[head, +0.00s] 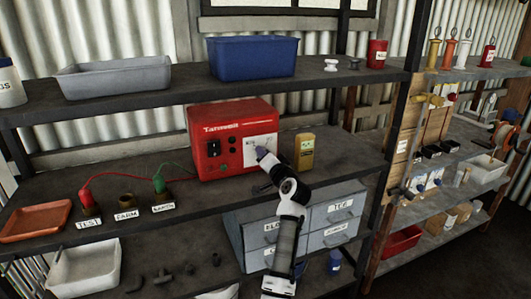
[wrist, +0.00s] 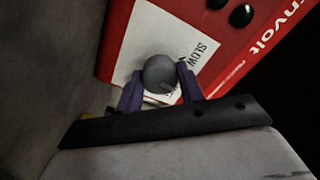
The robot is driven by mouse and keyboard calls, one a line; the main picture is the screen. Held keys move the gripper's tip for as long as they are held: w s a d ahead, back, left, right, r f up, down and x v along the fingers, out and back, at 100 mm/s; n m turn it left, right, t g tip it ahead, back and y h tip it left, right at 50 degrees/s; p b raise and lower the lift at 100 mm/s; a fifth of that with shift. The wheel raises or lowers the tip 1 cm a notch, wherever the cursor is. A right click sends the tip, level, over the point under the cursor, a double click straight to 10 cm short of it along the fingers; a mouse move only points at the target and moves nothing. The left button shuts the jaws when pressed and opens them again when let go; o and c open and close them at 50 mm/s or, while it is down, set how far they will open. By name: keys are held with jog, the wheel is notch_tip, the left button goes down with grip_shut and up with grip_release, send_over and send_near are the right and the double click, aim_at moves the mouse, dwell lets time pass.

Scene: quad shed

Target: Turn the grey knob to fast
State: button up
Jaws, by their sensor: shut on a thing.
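The grey knob (wrist: 159,74) is round and sits on a white label panel (wrist: 146,38) on the front of the red box. In the wrist view the panel reads "SLOW" to the right of the knob; other lettering is hidden. My gripper (wrist: 160,82) has its two purple fingers on either side of the knob, shut on it. In the head view my gripper (head: 262,153) reaches the white panel of the red box (head: 233,137), marked "Tannvolt", and hides the knob.
A yellow container (head: 304,152) stands just right of the box. Red and green plugs with leads stand left by the TEST (head: 88,224) and EARTH labels. Grey drawers (head: 300,232) are below, and a blue bin (head: 253,57) is on the shelf above.

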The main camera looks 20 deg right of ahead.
jog(key=m+p, duration=0.2)
jog(key=m, duration=0.2)
jog(key=shift+p, duration=0.35)
jog(key=shift+m+p, duration=0.95)
jog(key=shift+m, duration=0.85)
jog(key=o, duration=1)
jog(key=s+b, duration=0.1)
jog(key=s, duration=0.6)
jog(key=s+b, duration=0.2)
jog(key=s, duration=0.4)
jog(key=shift+s+a, duration=0.2)
jog(key=shift+s, duration=0.2)
jog(key=shift+a, duration=0.1)
